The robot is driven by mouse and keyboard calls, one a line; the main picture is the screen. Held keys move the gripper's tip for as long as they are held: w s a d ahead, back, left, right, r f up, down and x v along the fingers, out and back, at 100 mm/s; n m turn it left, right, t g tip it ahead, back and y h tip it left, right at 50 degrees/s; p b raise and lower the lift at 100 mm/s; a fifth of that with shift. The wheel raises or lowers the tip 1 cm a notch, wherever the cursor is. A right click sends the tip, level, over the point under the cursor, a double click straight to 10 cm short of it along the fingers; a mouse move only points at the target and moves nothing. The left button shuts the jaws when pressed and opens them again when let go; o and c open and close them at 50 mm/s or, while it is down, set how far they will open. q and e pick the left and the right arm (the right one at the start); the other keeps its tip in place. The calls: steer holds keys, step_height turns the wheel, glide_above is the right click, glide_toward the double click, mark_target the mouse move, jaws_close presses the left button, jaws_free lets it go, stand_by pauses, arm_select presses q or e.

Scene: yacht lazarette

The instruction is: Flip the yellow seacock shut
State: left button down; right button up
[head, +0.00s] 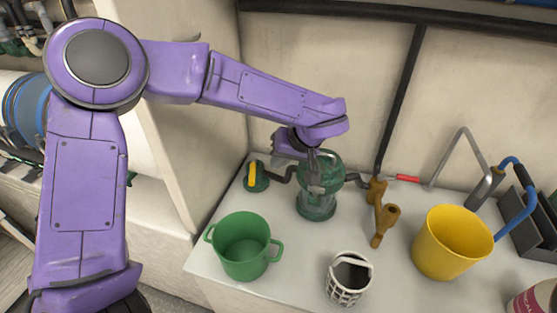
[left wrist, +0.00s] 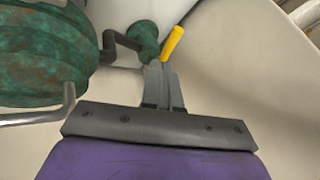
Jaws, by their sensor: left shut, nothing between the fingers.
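The seacock is a small green valve (head: 259,184) with a yellow lever (head: 252,173), at the back left of the white counter. In the head view the lever points up the picture along the valve. In the left wrist view the yellow lever (left wrist: 173,42) slants up to the right from the green body (left wrist: 145,38). My left gripper (head: 315,187) is shut and empty, pointing down in front of the green strainer, right of the seacock. In the left wrist view its fingertips (left wrist: 158,67) appear just below the lever; I cannot tell whether they touch. My right gripper is out of view.
The green strainer (head: 316,209) stands close to my left gripper, with a dark pipe (head: 283,176) running to the seacock.

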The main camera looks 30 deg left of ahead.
mark_target(253, 172)
arm_select(q)
steer(key=x, duration=0.8)
steer(key=shift+s+a+f+b, duration=0.2)
steer(key=shift+a+f+b, duration=0.1)
steer(key=shift+b, duration=0.1)
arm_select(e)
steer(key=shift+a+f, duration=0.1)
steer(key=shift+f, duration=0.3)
